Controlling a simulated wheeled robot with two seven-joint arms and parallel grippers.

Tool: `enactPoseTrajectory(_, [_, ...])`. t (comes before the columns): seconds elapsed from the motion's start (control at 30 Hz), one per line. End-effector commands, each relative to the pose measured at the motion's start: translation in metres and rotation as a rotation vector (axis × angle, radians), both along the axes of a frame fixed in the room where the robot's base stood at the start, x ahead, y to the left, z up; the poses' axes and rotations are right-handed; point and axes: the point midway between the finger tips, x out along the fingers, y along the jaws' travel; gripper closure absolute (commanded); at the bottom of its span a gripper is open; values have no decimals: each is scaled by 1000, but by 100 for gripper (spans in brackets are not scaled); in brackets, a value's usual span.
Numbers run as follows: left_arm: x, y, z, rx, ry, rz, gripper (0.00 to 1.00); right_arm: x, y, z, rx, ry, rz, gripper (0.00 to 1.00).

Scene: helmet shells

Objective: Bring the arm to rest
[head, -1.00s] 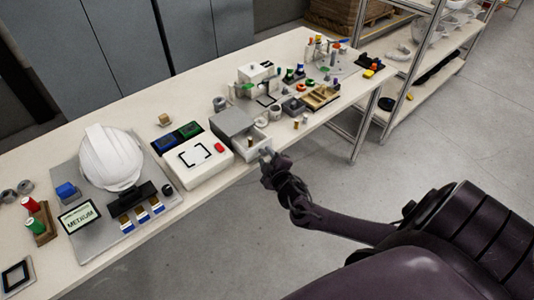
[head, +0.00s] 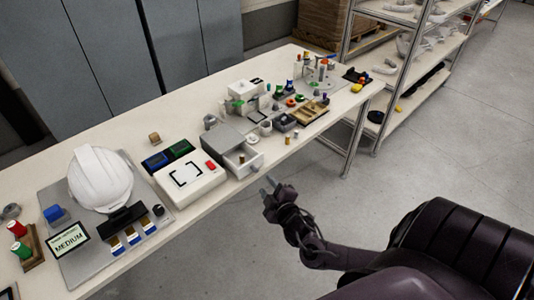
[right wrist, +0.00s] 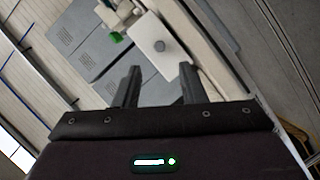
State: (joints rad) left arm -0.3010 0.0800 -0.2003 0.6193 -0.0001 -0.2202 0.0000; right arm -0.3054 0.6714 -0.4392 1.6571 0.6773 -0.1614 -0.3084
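My right gripper (head: 268,186) is off the front edge of the table in the head view, over the floor, with nothing in it. In the right wrist view its two fingers (right wrist: 160,88) stand well apart with only background between them. My left gripper is in neither view. On the table, an open grey-lidded box with a drawer (head: 232,150) is the thing closest to the gripper, and a small brown-topped piece (head: 242,159) is in it.
The long table (head: 222,200) holds a white helmet shell (head: 100,180), a white box with a black frame mark (head: 190,174), a wooden tray (head: 309,112) and many small parts. Shelves (head: 410,70) stand at the right. The floor (head: 330,185) around the gripper is clear.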

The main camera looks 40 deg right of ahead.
Motion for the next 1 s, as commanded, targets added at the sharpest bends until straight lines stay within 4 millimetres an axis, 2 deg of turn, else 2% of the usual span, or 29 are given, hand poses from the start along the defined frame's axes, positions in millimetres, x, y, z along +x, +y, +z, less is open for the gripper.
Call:
enactPoseTrajectory(0.3, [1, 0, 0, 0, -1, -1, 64, 0, -1, -3, 2, 5, -1, 63])
enactPoseTrajectory(0.37, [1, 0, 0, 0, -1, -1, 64, -3, -3, -13, 6, 24, -9, 63])
enactPoseTrajectory(0.43, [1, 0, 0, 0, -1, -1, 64, -9, -7, -36, 23, 68, -26, 63])
enactPoseTrajectory(0.47, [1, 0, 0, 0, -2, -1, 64, -14, -10, -50, 33, 96, -37, 63])
enactPoseTrajectory(0.57, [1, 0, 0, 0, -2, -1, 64, -38, -18, -110, 86, 216, -83, 63])
enactPoseTrajectory(0.6, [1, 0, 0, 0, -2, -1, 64, -52, -20, -138, 114, 273, -106, 63])
enactPoseTrajectory(0.73, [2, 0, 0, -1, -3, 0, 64, -109, -13, -221, 219, 459, -175, 63])
enactPoseTrajectory(0.8, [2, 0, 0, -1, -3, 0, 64, -144, -4, -261, 280, 557, -211, 63])
enactPoseTrajectory(0.87, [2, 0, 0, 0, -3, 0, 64, -177, 9, -292, 335, 640, -239, 63])
enactPoseTrajectory(0.9, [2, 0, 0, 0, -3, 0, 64, -200, 19, -310, 372, 695, -260, 63])
enactPoseTrajectory(1.0, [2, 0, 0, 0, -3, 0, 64, -257, 48, -349, 465, 826, -307, 63])
